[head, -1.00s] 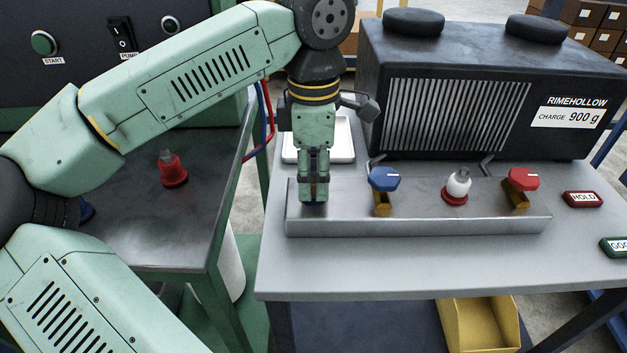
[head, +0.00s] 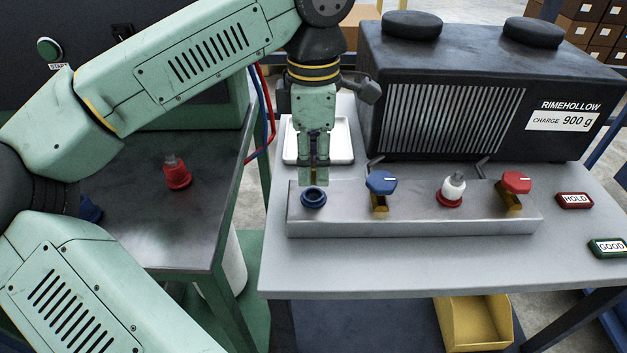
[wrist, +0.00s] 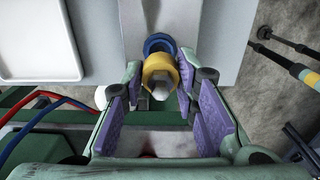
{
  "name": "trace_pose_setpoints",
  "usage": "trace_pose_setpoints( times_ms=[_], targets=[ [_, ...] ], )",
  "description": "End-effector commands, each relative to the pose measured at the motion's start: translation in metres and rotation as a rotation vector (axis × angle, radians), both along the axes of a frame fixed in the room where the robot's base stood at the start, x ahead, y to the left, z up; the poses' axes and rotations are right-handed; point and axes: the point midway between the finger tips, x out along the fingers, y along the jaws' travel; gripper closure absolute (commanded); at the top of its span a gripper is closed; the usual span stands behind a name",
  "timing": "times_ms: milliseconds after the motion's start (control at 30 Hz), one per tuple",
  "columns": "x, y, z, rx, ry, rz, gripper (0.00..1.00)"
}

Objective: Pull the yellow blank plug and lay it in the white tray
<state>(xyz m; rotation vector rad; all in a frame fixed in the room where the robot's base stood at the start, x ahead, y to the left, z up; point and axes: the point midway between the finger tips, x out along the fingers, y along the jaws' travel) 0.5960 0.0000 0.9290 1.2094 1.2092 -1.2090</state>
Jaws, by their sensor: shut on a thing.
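The yellow blank plug (wrist: 158,72) is between my gripper's purple finger pads (wrist: 161,90) in the wrist view, its pale head towards the camera. In the head view my gripper (head: 314,176) points down just above the blue-ringed port (head: 313,198) at the left end of the metal block. Only a thin yellowish strip of the plug shows between the fingers there. In the wrist view the blue ring (wrist: 158,43) lies behind the plug. The white tray (head: 344,140) is on the trolley behind my gripper, partly hidden by it; it also shows at upper left in the wrist view (wrist: 40,40).
The metal block (head: 415,227) also carries a blue-handled valve (head: 381,183), a white fitting with a red ring (head: 453,188) and a red-handled valve (head: 516,184). The black RIMEHOLLOW unit (head: 440,115) stands behind. A red fitting (head: 177,175) is on the left bench.

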Motion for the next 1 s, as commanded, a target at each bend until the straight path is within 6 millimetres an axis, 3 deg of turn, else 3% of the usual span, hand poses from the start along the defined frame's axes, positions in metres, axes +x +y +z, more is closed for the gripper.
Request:
trace_pose_setpoints(
  times_ms=[433, 833, 1000],
  targets=[
    [0.000, 0.000, 0.019, -0.001, 0.000, 0.000, 1.00],
    [0.001, 0.001, 0.020, -0.001, 0.000, 0.002, 1.00],
    [0.009, 0.010, 0.020, -0.003, 0.002, 0.036, 1.00]
  ],
)
